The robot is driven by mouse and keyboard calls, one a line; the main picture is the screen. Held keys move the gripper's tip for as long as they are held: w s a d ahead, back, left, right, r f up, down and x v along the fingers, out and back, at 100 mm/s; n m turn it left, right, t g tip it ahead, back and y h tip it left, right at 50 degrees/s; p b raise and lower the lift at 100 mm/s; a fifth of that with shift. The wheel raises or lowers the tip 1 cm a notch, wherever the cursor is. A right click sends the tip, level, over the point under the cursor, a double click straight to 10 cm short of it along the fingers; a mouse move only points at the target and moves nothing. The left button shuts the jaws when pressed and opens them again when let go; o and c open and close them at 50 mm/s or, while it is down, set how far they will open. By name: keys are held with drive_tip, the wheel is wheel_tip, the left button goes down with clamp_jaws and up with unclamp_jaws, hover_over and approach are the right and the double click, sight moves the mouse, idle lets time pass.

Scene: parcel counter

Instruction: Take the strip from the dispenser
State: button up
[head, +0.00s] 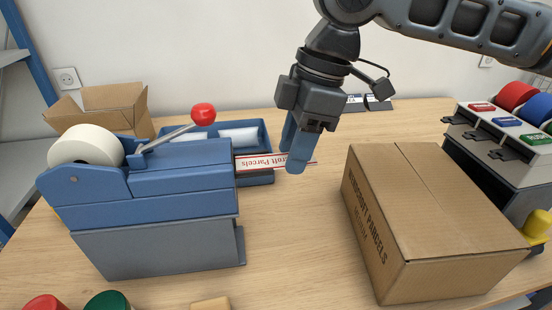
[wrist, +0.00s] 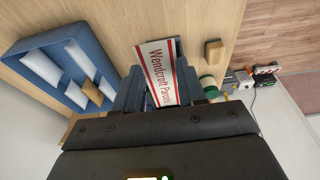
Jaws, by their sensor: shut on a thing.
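The blue and grey dispenser (head: 180,180) stands on the left of the counter, with a white roll (head: 88,146) and a lever with a red knob (head: 203,114). A white strip (head: 258,163) with red edges and printed lettering runs from its right-hand mouth to my gripper (head: 297,152). My gripper points down and is shut on the strip near its outer end; a short piece shows beyond the fingers. In the wrist view the strip (wrist: 158,65) lies between the fingers (wrist: 158,97). I cannot tell whether it is still joined inside the dispenser.
A closed cardboard parcel (head: 430,215) sits right of my gripper. A blue tray (head: 262,135) with white packets lies behind the dispenser, near an open carton (head: 112,105). A rack with coloured rolls (head: 510,120) stands at far right. Red and green round tops (head: 108,300) show at the front.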

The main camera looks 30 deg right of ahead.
drive_tip(key=shift+r, duration=0.1)
drive_tip(key=shift+d+p+v, duration=0.2)
drive_tip(key=shift+p+v, duration=1.35)
drive_tip(key=shift+p, duration=0.05)
drive_tip(key=a+p+v, duration=0.2)
drive_tip(key=p+v, duration=0.3)
drive_tip(key=v, duration=0.3)
drive_tip(key=shift+w+d+r, duration=0.15)
drive_tip(key=shift+w+r, duration=0.1)
drive_tip(key=shift+r, duration=0.2)
